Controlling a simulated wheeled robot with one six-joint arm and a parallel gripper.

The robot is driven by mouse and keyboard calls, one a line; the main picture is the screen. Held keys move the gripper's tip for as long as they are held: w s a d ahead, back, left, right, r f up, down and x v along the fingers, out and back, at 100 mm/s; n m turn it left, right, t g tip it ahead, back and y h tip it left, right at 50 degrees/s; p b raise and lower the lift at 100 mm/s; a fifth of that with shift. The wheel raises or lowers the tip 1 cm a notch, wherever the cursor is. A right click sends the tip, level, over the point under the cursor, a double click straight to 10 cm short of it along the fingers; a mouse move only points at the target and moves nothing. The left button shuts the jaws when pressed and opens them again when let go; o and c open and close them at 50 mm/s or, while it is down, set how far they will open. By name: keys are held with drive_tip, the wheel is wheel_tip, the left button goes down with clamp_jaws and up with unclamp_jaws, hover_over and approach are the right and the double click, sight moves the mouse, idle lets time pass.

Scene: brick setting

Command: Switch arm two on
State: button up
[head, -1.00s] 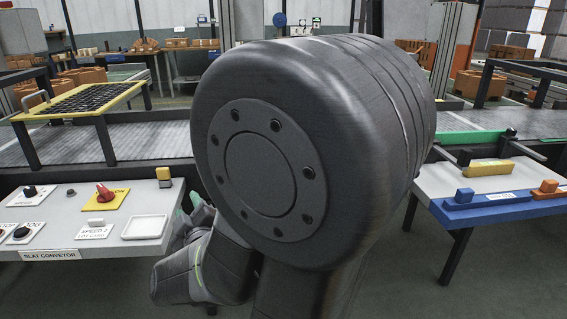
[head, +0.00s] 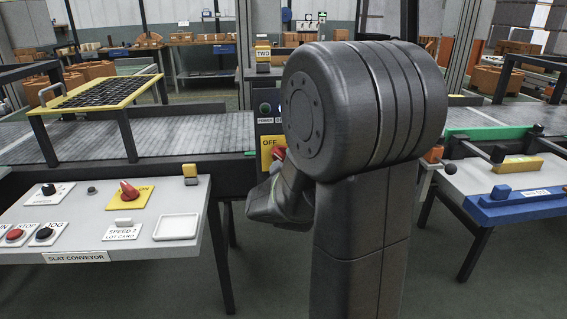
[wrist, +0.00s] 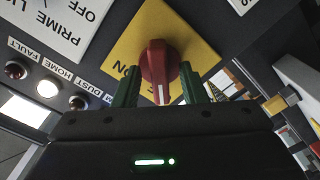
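The panel under the sign TWO (head: 263,53) stands behind my arm in the head view. Its yellow plate (head: 267,142) reads OFF at the top, and a red rotary knob (head: 279,153) shows partly beside my arm. In the wrist view, the red knob (wrist: 158,66) sits on the yellow plate (wrist: 183,25), its handle pointing down toward my gripper. My gripper (wrist: 159,88) has its green fingers on either side of the handle, with gaps showing between fingers and handle. It is open. My arm hides much of the panel in the head view.
Small lamps (wrist: 48,88) labelled FAULT, HOME and DUST and a white PRIME plate (wrist: 62,25) lie close to the knob. A slat conveyor console (head: 75,225) with another red knob (head: 129,190) stands left. A table with a blue fixture (head: 510,204) stands right.

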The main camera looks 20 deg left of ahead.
drive_tip(key=shift+w, duration=0.1)
clamp_jaws()
drive_tip(key=shift+f+m+b, duration=0.1)
drive_tip(key=shift+m+b, duration=0.25)
drive_tip(key=shift+m, duration=0.05)
drive_tip(key=shift+a+m+b, duration=0.1)
drive_tip(key=shift+m+b, duration=5.15)
drive_tip(key=shift+m, duration=3.35)
unclamp_jaws()
